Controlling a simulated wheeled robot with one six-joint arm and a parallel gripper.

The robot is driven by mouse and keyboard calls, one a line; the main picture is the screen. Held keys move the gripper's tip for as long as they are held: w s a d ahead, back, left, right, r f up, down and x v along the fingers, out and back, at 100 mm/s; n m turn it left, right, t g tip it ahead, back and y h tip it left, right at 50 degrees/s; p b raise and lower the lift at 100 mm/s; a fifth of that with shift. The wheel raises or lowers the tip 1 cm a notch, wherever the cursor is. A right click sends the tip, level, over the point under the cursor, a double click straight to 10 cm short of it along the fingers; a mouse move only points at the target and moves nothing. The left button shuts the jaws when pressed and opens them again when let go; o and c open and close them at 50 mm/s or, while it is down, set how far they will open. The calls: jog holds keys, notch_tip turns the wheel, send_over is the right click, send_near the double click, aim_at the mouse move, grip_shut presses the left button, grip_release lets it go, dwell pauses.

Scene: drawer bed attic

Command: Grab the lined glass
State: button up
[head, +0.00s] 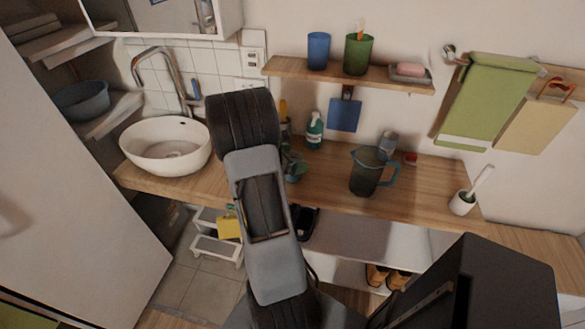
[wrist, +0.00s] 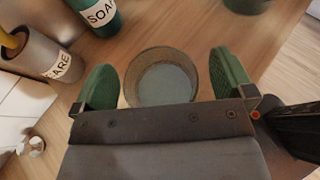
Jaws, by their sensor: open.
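The glass (wrist: 133,74) shows in the wrist view as a round, brownish see-through tumbler, seen from above, upright on the wooden counter. Any lines on it are too faint to make out. My gripper (wrist: 165,78) is open, with one green finger pad to each side of the glass in that view and a gap on both sides. The near part of the glass is hidden behind the gripper body. In the head view my gripper (head: 294,168) is over the counter, partly hidden by my arm, and I cannot make out the glass there.
A green soap bottle (head: 314,131) and a grey "CARE" cup (wrist: 40,52) stand close by on the counter (head: 325,180). A dark pitcher (head: 365,172) is to the right, a white basin (head: 165,145) to the left. A shelf (head: 345,76) with cups hangs above.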

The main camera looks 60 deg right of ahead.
jog(key=c, duration=1)
jog(key=shift+c, duration=0.4)
jog(key=shift+r, duration=0.15)
